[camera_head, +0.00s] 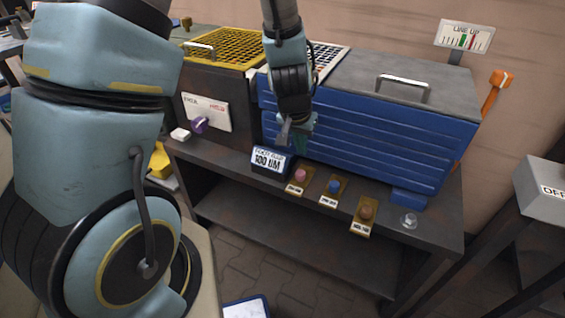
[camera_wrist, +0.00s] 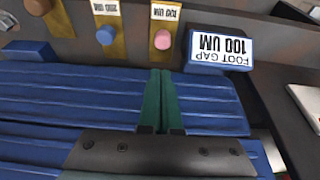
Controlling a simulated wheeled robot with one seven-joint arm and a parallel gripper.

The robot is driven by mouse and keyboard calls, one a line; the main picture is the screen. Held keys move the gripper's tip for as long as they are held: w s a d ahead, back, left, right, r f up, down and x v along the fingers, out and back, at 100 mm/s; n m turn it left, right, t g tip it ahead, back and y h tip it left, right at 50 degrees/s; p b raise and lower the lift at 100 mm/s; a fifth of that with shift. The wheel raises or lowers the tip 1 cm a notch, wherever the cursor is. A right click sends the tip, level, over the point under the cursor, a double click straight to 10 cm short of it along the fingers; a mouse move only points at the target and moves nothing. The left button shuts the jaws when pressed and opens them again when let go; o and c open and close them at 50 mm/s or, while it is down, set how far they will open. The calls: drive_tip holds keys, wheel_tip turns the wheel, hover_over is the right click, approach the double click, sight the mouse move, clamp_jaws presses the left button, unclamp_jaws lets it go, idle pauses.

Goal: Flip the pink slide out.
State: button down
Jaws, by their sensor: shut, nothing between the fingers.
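The pink slide shows as a round pink knob (camera_head: 300,175) on a brass plate at the front edge of the bench, the leftmost of three such knobs. In the wrist view the pink knob (camera_wrist: 163,40) lies just beyond my fingertips, with a small white label, seemingly 100 UM, on its plate. My gripper (camera_head: 287,134) is in front of the blue ribbed box, above and behind the pink knob. Its green fingers (camera_wrist: 160,74) are shut together and empty, apart from the knob. A sign (camera_head: 269,160) reading FOOT GAP 100 UM stands left of the knob.
A blue knob (camera_head: 333,186) and a brown knob (camera_head: 367,211) sit on similar plates to the right. The blue ribbed box (camera_head: 400,150) with a grey lid fills the bench behind. A purple knob (camera_head: 200,125) is at left. A clear button (camera_head: 409,220) is at right.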

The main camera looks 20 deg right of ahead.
drive_tip(key=shift+w, duration=0.1)
approach(298, 185)
drive_tip(key=w+d+f, duration=0.4)
drive_tip(key=w+f, duration=0.1)
drive_tip(key=shift+w+d, duration=0.25)
drive_tip(key=shift+d, duration=0.15)
drive_tip(key=shift+f, duration=0.1)
drive_tip(key=shift+s+a+b, duration=0.25)
drive_tip(key=shift+s+b, duration=0.05)
drive_tip(key=s+a, duration=0.2)
drive_tip(key=s, duration=0.1)
drive_tip(key=shift+a, duration=0.4)
drive_tip(key=shift+s+a, duration=0.1)
drive_tip(key=shift+s, duration=0.1)
drive_tip(key=shift+a, duration=0.1)
